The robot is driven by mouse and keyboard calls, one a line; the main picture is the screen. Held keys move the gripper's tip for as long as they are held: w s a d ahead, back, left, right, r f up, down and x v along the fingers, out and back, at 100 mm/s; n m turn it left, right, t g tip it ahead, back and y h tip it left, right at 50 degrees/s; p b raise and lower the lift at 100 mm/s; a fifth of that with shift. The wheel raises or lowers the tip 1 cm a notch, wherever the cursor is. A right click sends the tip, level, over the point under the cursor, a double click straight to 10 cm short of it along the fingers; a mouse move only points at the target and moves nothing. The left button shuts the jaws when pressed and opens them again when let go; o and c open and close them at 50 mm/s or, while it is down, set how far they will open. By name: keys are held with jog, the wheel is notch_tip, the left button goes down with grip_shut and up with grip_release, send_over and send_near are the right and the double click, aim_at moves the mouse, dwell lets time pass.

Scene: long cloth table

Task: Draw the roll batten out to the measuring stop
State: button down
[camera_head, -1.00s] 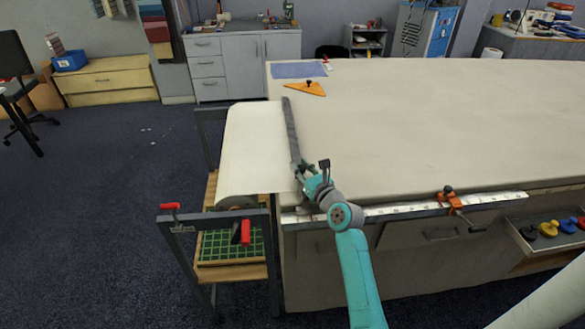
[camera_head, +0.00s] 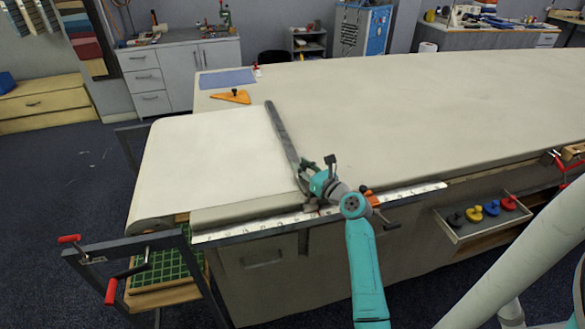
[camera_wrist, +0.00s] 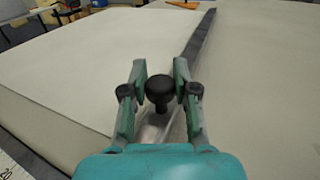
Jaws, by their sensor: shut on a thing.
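The roll batten (camera_head: 283,132) is a long dark grey bar lying across the table at the leading edge of the pale cloth (camera_head: 200,160). My gripper (camera_head: 306,174) is at its near end, close to the table's front edge. In the wrist view my gripper (camera_wrist: 159,72) is shut around a black knob (camera_wrist: 160,90) on the batten, and the bar (camera_wrist: 200,38) runs away from it. The measuring stop (camera_head: 371,199), an orange clamp on the white rule (camera_head: 415,190) along the front edge, is right of my gripper. My arm partly hides it.
The cloth roll stands in a frame with red handles (camera_head: 70,239) at the table's left end. An orange triangle (camera_head: 231,96) and a blue sheet (camera_head: 227,78) lie at the far left. The tabletop (camera_head: 420,115) right of the batten is clear. A tray of coloured knobs (camera_head: 480,216) is below the front edge.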

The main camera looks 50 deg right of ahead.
jog(key=shift+s+d+f, duration=0.1)
jog(key=shift+s+d, duration=0.35)
jog(key=shift+d, duration=0.25)
jog(key=shift+s+d, duration=0.45)
jog(key=shift+d, duration=0.2)
jog(key=c, duration=0.9)
grip_release()
jog(key=shift+o, duration=0.2)
jog(key=s, duration=0.4)
jog(key=s+a, duration=0.1)
jog(key=s, duration=0.2)
jog(key=s+a, duration=0.1)
jog(key=s, duration=0.3)
jog(key=shift+s+a, duration=0.25)
jog(key=shift+s, duration=0.1)
